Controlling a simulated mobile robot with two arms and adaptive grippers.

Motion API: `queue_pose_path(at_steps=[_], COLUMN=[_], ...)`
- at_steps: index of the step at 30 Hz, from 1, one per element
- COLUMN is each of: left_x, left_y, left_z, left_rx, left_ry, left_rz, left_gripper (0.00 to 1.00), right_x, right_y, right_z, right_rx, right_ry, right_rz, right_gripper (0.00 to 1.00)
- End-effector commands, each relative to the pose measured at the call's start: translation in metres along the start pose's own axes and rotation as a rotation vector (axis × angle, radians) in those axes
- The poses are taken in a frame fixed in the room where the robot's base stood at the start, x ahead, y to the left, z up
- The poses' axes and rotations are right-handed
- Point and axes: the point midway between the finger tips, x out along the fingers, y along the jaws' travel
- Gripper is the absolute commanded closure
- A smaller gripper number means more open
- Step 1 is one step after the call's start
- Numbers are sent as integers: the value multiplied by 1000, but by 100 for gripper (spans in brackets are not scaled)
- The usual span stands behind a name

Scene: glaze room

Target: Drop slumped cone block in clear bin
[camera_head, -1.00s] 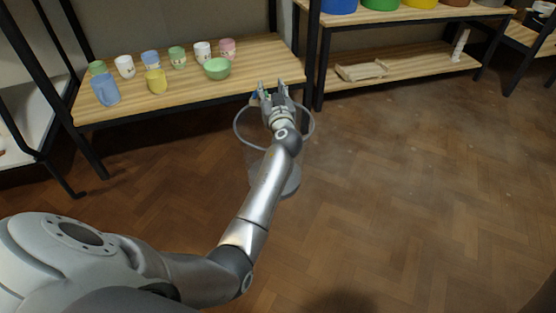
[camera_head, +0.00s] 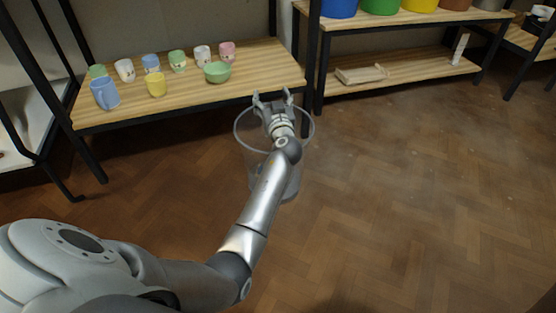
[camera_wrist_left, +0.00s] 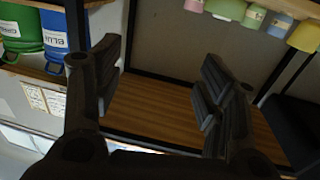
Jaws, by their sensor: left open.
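The clear bin (camera_head: 252,160) stands on the floor in front of the low shelf, with a round grey rim and see-through walls. My left gripper (camera_head: 273,96) is over the far part of its rim, fingers pointing toward the shelf. In the left wrist view the fingers (camera_wrist_left: 160,88) are spread apart with nothing visible between them. I cannot make out the slumped cone block in any view; my forearm hides part of the bin's inside. My right gripper is not in view.
A second rack at right has coloured buckets (camera_head: 380,5) above and a pale board (camera_head: 361,75) below. The floor (camera_head: 420,190) to the right is clear.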

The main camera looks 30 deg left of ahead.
Motion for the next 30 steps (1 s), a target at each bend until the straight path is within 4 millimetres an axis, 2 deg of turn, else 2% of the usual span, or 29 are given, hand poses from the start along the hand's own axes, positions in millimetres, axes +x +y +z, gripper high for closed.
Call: queue_pose_path(at_steps=[5, 18, 30], left_x=[-10, -68, -75], left_y=[1, 0, 0], left_z=[1, 1, 0], left_rx=[-2, -1, 0], left_ry=[-1, -1, 0], left_rz=[1, 1, 0], left_gripper=[34, 34, 34], right_x=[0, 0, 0], right_y=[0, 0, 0], right_z=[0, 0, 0], right_rx=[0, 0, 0], right_ry=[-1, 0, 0], right_rz=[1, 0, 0], right_gripper=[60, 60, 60])
